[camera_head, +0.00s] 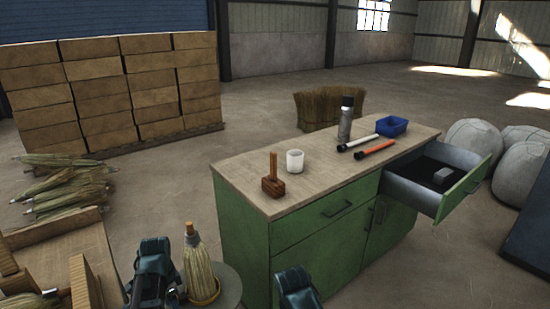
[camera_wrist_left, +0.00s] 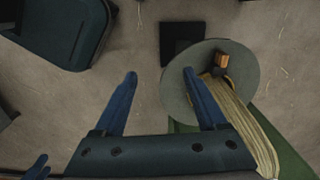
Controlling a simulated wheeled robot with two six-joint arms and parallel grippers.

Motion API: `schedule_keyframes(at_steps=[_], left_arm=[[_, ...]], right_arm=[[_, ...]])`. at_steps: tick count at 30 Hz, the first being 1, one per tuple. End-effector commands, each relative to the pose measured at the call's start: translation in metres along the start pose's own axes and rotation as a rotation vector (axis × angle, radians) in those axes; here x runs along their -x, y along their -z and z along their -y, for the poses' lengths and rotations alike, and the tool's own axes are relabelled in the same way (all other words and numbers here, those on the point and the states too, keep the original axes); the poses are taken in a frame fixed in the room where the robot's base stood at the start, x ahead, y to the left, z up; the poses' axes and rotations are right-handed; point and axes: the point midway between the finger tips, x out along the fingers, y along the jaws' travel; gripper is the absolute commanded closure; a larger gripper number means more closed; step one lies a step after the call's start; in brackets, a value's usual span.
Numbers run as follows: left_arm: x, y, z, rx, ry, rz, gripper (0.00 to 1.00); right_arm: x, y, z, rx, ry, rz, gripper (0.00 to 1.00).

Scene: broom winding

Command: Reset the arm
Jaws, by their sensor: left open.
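My left arm (camera_head: 150,275) stands at the lower left of the head view, just left of a straw broom head (camera_head: 198,270). In the left wrist view my left gripper (camera_wrist_left: 160,76) has its two blue fingers spread, with nothing between them. The broom head (camera_wrist_left: 243,118) shows there to the right of the fingers, on a round grey stand (camera_wrist_left: 178,98). The right finger overlaps the stand in that picture; I see no grip on the broom. Part of my right arm (camera_head: 297,290) shows at the bottom of the head view. Its fingers are not seen.
A green cabinet (camera_head: 320,255) stands ahead with its right drawer (camera_head: 415,195) pulled out. On top are a wooden mallet-like block (camera_head: 273,186), a white cup (camera_head: 295,161), a grey bottle (camera_head: 345,120), a blue bin (camera_head: 392,125) and an orange-handled tool (camera_head: 375,149). Straw bundles (camera_head: 60,185) lie left.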

Motion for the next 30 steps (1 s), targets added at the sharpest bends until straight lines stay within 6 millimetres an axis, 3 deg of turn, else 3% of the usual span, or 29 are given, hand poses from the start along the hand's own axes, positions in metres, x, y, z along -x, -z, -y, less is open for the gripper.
schedule_keyframes(at_steps=[11,21,25,30], left_arm=[[0.034,0.054,-0.070,0.149,0.008,0.030,0.26],[0.082,0.106,-0.187,0.412,0.052,0.065,0.26],[0.090,0.113,-0.212,0.482,0.068,0.069,0.26],[0.092,0.116,-0.224,0.521,0.076,0.070,0.26]], right_arm=[[0.033,-0.002,-0.003,0.000,0.000,0.000,0.50],[0.080,-0.005,-0.008,0.000,0.000,0.000,0.50],[0.087,-0.005,-0.008,0.000,0.000,0.000,0.50],[0.089,-0.005,-0.009,0.000,0.000,0.000,0.50]])
